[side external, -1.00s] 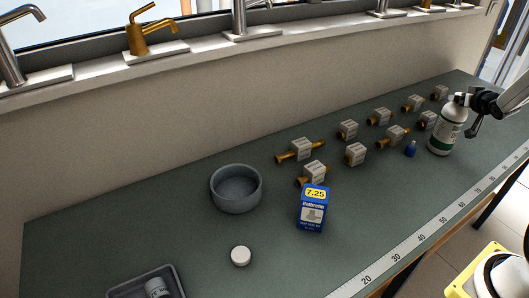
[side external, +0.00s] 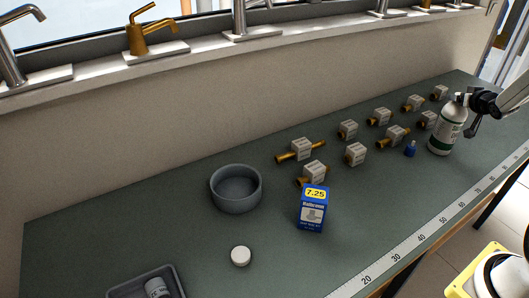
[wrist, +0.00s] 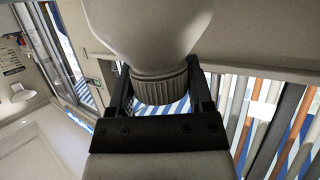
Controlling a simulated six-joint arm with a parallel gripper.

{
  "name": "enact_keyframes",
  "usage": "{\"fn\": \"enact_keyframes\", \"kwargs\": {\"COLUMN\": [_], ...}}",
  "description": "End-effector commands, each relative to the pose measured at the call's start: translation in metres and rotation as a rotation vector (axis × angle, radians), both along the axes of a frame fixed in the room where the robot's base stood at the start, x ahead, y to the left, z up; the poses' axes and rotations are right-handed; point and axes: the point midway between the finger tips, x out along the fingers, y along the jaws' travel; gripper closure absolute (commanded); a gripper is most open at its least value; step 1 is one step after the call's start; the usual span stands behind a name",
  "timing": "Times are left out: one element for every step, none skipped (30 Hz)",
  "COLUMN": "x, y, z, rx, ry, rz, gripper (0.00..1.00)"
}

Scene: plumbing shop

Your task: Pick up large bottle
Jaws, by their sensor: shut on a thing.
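The large bottle (side external: 446,131) is white with a dark green band on its label. It stands upright at the right of the bench in the side external view. My gripper (side external: 469,101) reaches in from the right and is shut on the bottle's neck and cap. In the wrist view the bottle (wrist: 155,35) fills the top middle, with its ribbed cap between the two dark fingers of my gripper (wrist: 160,88). I cannot tell whether the bottle's base is clear of the bench.
A small blue bottle (side external: 410,149) stands just left of the large bottle. Several brass fittings with tagged blocks (side external: 396,136) lie behind it. A blue box (side external: 313,210), a grey bowl (side external: 237,189), a white cap (side external: 241,256) and a tray (side external: 122,292) are further left. A ruler strip (side external: 400,255) runs along the front edge.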

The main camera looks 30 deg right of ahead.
Motion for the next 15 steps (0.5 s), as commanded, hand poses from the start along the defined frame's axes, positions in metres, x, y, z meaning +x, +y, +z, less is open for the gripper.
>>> {"fn": "enact_keyframes", "kwargs": {"x": [0.0002,0.0002,0.0014,0.0014,0.0014,0.0014,0.0014,0.0014,0.0014,0.0014,0.0014,0.0014,0.0014,0.0014,0.0014], "y": [0.0002,0.0002,-0.0011,-0.0011,-0.0011,-0.0011,-0.0011,-0.0011,-0.0011,-0.0011,-0.0011,-0.0011,-0.0011,-0.0011,-0.0011], "z": [0.0001,0.0001,0.0045,0.0045,0.0045,0.0045,0.0045,0.0045,0.0045,0.0047,0.0048,0.0053,0.0059,0.0065,0.0078], "rx": [0.000,0.000,-0.008,-0.008,-0.008,-0.008,-0.008,-0.008,-0.008,-0.008,-0.008,-0.008,-0.008,-0.008,-0.008], "ry": [0.000,0.000,-0.008,-0.008,-0.008,-0.008,-0.008,-0.008,-0.008,-0.008,-0.008,-0.008,-0.008,-0.008,-0.008], "rz": [0.001,0.001,0.002,0.002,0.002,0.002,0.002,0.002,0.002,0.001,0.001,0.002,0.002,0.002,0.002], "gripper": [1.00,1.00,1.00,1.00,1.00,1.00,1.00,1.00,1.00,1.00,1.00,1.00,1.00,1.00,1.00]}}
